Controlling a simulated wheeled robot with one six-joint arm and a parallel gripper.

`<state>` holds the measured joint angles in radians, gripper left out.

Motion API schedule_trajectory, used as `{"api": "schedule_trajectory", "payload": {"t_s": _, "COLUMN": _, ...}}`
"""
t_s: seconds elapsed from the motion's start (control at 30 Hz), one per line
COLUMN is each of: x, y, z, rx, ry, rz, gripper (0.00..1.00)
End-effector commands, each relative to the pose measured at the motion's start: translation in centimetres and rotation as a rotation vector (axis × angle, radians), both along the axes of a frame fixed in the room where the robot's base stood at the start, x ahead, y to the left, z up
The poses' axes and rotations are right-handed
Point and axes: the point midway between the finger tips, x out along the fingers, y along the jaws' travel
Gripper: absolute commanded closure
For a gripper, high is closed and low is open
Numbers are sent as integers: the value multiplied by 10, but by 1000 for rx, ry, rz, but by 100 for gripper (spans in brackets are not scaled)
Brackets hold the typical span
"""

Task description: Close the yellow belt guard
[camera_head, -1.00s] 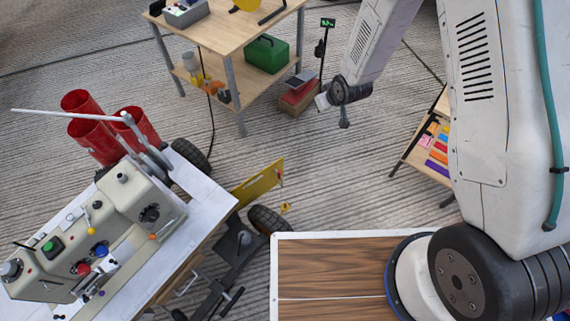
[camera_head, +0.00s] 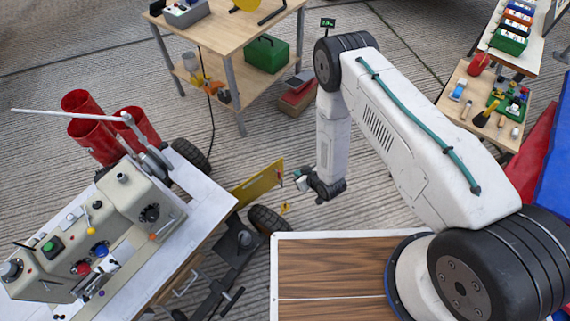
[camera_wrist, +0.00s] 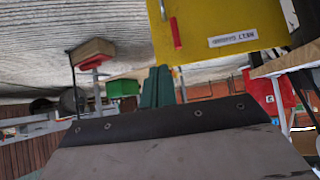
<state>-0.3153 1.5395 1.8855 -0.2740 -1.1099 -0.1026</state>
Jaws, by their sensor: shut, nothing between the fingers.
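The yellow belt guard (camera_head: 256,184) sticks out from the right side of the machine stand (camera_head: 222,212) like an open flap. A red handle (camera_head: 280,178) shows at its outer end. In the wrist view the guard (camera_wrist: 205,35) fills the upper right, with the red handle (camera_wrist: 175,33) near its left edge and a white label. My gripper (camera_head: 299,180) is shut and empty, just right of the guard's outer end. A gap to the handle is hard to judge. The teal fingers also show in the wrist view (camera_wrist: 158,82), below the guard, side by side.
The beige machine (camera_head: 100,235) stands on a white-topped table with red cylinders behind it. A black wheel (camera_head: 268,218) and a small yellow tag (camera_head: 285,208) lie below the guard. A wooden workbench (camera_head: 225,30) stands behind. Ribbed floor is open between them.

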Motion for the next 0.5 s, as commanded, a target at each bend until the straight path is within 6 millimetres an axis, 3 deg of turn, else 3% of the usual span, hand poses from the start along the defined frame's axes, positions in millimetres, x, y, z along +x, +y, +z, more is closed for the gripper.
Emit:
{"api": "schedule_trajectory", "payload": {"t_s": 0.33, "x": 43, "y": 34, "z": -50, "rx": 0, "ry": 0, "rz": 1, "gripper": 100}}
{"api": "schedule_trajectory", "payload": {"t_s": 0.5, "x": 64, "y": 49, "z": -47, "rx": 0, "ry": -1, "rz": 1, "gripper": 100}}
